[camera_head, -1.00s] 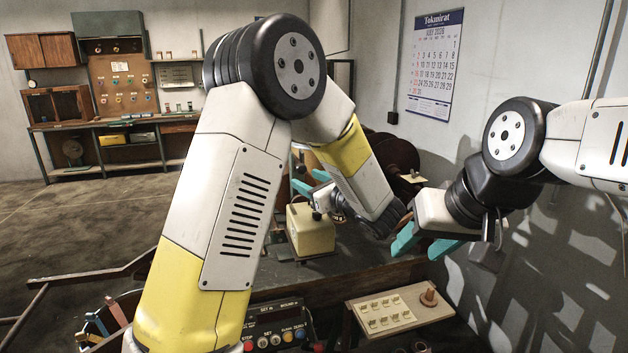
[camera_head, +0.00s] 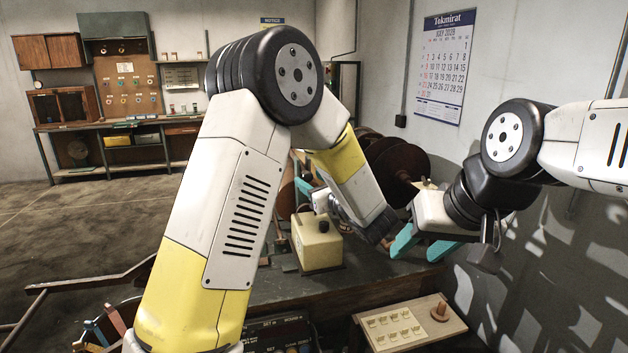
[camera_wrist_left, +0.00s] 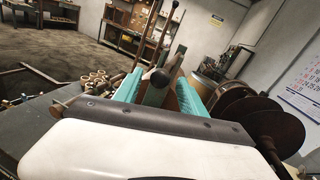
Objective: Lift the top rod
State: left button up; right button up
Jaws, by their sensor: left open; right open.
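My left gripper (camera_wrist_left: 158,88) is open in the left wrist view, with teal fingers apart. Which one is the top rod is not clear. In the head view my left gripper (camera_head: 307,178) is behind my forearm, above and behind a cream box (camera_head: 318,248), its fingers partly hidden. My right gripper (camera_head: 424,246) is open and empty, to the right of the box.
Brown reel discs (camera_head: 402,172) stand behind the grippers; they also show at right in the left wrist view (camera_wrist_left: 262,122). A small board with labelled tiles (camera_head: 408,324) and a control box (camera_head: 278,336) are in front. A calendar (camera_head: 447,68) hangs on the wall.

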pick_arm(q)
grip_shut()
dwell(1.3)
